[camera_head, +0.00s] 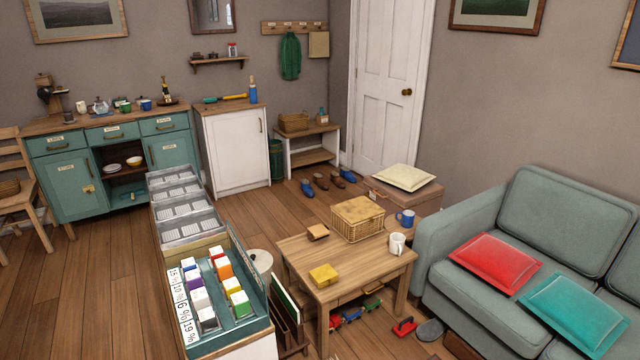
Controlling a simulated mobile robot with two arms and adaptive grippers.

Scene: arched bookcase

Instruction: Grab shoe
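Several shoes stand in a row on the wooden floor by the white door, in front of the low bench. From left to right they are a blue shoe (307,188), a brown shoe (321,182), another brown shoe (337,181) and, at the right end, a further brown shoe (348,176) with a second blue shoe (347,188) close by. They are small in this view, so their exact pairing is hard to tell. Neither of my grippers shows in the view.
A wooden coffee table (297,254) with a wicker basket (357,217) stands between here and the shoes. A box with a cream cushion (402,177) is right of them. A grey sofa (436,232) fills the right. Floor is open left of the shoes (245,217).

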